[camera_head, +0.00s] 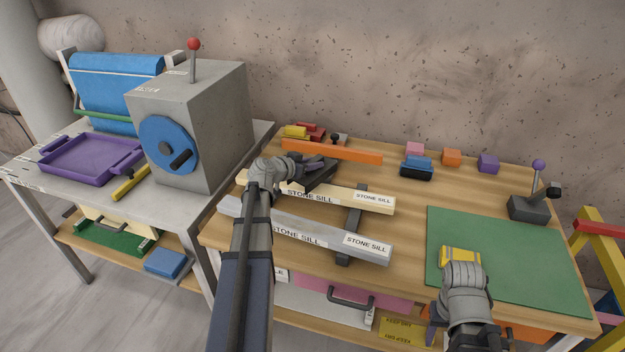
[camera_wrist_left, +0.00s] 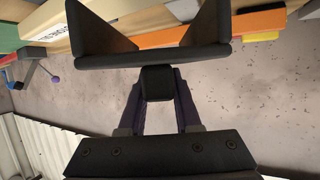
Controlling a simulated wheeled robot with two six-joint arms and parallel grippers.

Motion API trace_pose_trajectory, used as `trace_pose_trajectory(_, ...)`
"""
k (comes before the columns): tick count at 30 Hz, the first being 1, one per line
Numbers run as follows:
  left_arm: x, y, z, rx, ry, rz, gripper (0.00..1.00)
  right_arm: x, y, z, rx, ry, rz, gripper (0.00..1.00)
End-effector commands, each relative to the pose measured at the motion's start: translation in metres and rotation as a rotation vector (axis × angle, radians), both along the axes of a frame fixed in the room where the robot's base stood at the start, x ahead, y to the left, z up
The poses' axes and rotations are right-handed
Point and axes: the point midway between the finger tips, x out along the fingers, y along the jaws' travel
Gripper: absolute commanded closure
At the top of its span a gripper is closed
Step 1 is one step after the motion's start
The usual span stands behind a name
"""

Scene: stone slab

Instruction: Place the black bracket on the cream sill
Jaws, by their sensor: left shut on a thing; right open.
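The cream sill (camera_head: 374,202), a long bar labelled "STONE SILL", lies across the bench. My left gripper (camera_head: 300,167) is shut on the black bracket (camera_head: 320,174) at the sill's back edge. In the left wrist view the bracket (camera_wrist_left: 150,56) is a dark channel with two flared walls, between my left gripper's fingertips (camera_wrist_left: 157,82). The cream sill (camera_wrist_left: 120,17) shows between those walls. I cannot tell whether bracket and sill touch. My right gripper (camera_head: 461,268) is open by a yellow block (camera_head: 459,254) on the green mat; its fingers are mostly hidden.
A grey sill (camera_head: 375,247) lies in front of the cream one, over a dark crosspiece (camera_head: 355,222). An orange bar (camera_head: 340,152) lies close behind the bracket. Small blocks stand at the back right. The green mat (camera_head: 520,250) is mostly clear.

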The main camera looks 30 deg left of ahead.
Motion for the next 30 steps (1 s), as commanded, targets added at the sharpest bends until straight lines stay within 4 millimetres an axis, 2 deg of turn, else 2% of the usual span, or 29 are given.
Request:
trace_pose_trajectory(5,0.0,0.0,-0.008,0.0,0.0,0.0,1.0,0.0,0.0,-0.008,0.0,0.0,0.0,0.5)
trace_pose_trajectory(12,0.0,0.0,-0.037,0.0,0.0,0.0,1.0,0.0,0.0,-0.037,0.0,0.0,0.0,0.5)
trace_pose_trajectory(26,0.0,0.0,-0.041,0.0,0.0,0.0,1.0,0.0,0.0,-0.041,0.0,0.0,0.0,0.5)
trace_pose_trajectory(27,0.0,0.0,-0.039,0.0,0.0,0.0,0.64,0.0,0.0,-0.039,0.0,0.0,0.0,0.5)
trace_pose_trajectory(30,0.0,0.0,-0.039,0.0,0.0,0.0,0.52,0.0,0.0,-0.039,0.0,0.0,0.0,0.5)
